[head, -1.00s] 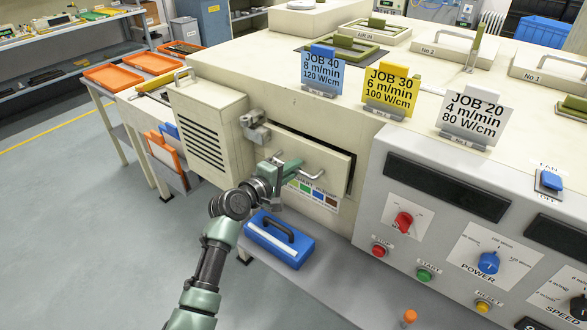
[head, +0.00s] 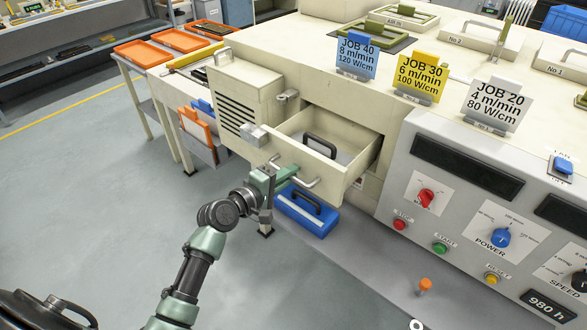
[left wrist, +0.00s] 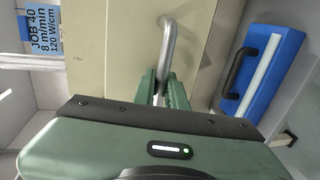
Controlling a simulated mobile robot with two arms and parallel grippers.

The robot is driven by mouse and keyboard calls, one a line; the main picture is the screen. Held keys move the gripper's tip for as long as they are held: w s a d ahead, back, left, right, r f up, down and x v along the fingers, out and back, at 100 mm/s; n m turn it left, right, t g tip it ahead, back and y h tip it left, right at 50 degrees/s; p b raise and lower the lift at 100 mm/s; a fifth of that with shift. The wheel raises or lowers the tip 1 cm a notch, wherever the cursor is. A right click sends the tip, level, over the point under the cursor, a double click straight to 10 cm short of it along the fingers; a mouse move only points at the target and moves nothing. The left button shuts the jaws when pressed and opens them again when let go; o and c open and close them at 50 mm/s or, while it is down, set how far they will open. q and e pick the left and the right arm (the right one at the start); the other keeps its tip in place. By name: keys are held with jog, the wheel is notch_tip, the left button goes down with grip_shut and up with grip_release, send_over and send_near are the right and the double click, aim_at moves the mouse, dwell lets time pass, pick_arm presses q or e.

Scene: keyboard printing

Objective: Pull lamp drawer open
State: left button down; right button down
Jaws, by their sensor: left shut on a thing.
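The lamp drawer (head: 327,172) is a cream box standing well out of the cream machine housing in the head view, open at the top. Inside it, a black handle (head: 320,146) shows on a light grey surface. My left gripper (head: 266,184) is at the left part of the metal bar handle (head: 300,181) on the drawer front. In the left wrist view its fingers (left wrist: 161,88) are closed around that bar handle (left wrist: 168,48). The drawer's rear end is hidden inside the housing. My right gripper is not in view.
A blue case (head: 308,213) with a black handle lies on the grey surface below the drawer. A louvred cream box (head: 240,100) is left of the drawer. The control panel (head: 470,190) is on the right. Open floor (head: 90,190) lies to the left.

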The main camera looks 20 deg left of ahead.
pick_arm(q)
jog(key=c, duration=1.5)
grip_release()
jog(key=shift+o, duration=0.2)
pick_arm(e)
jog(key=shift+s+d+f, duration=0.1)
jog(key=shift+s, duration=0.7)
pick_arm(q)
jog(key=shift+s, duration=0.15)
jog(key=b+v, duration=0.1)
jog(key=v, duration=0.6)
jog(key=shift+s, duration=0.2)
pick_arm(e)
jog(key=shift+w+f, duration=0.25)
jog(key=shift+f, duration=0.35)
pick_arm(q)
jog(key=shift+a+f, duration=0.1)
